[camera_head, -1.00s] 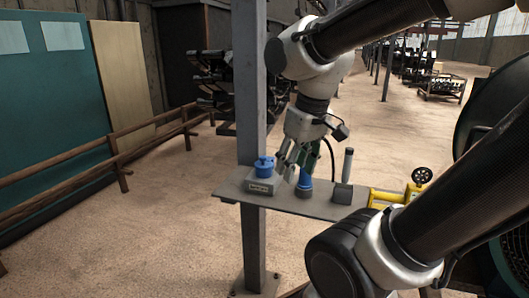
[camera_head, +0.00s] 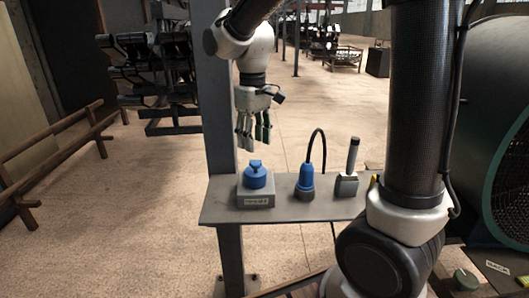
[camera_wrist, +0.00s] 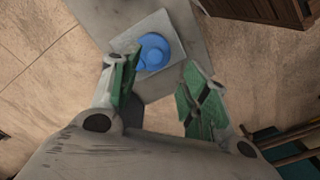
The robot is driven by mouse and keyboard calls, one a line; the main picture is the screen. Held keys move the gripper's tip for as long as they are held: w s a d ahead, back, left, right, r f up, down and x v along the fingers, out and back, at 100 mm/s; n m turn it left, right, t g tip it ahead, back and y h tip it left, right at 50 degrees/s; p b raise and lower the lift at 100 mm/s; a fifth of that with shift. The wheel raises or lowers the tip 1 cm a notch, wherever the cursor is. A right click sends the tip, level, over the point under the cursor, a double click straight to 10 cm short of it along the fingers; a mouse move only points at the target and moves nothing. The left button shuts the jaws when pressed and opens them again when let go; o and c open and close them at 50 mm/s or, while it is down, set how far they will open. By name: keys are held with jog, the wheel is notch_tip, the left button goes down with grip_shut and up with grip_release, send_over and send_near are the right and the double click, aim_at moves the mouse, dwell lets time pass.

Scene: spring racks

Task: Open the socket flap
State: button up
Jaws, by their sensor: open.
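The socket is a grey box (camera_head: 256,199) with a label on its front, standing on a grey shelf. Its round blue flap (camera_head: 257,176) sits on top and looks closed. The flap also shows in the wrist view (camera_wrist: 154,52), between and beyond my fingers. My gripper (camera_head: 254,146) points down, open and empty, a little above the flap and apart from it. In the wrist view my gripper's green-padded fingers (camera_wrist: 157,88) are spread wide. The flap's hinge and underside cannot be made out.
A blue plug (camera_head: 304,181) with a black cable stands right of the socket. A grey block with an upright handle (camera_head: 347,180) is farther right. The shelf (camera_head: 228,208) is fixed by a metal post (camera_head: 219,120) on the left. Open floor lies beyond.

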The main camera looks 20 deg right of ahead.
aim_at(255, 163)
jog(key=shift+w+d+r, duration=0.1)
jog(key=shift+w+r, duration=0.15)
jog(key=shift+w, duration=0.1)
jog(key=shift+f, duration=0.25)
notch_tip(255, 163, down, 7)
jog(key=shift+d+f, duration=0.1)
grip_shut()
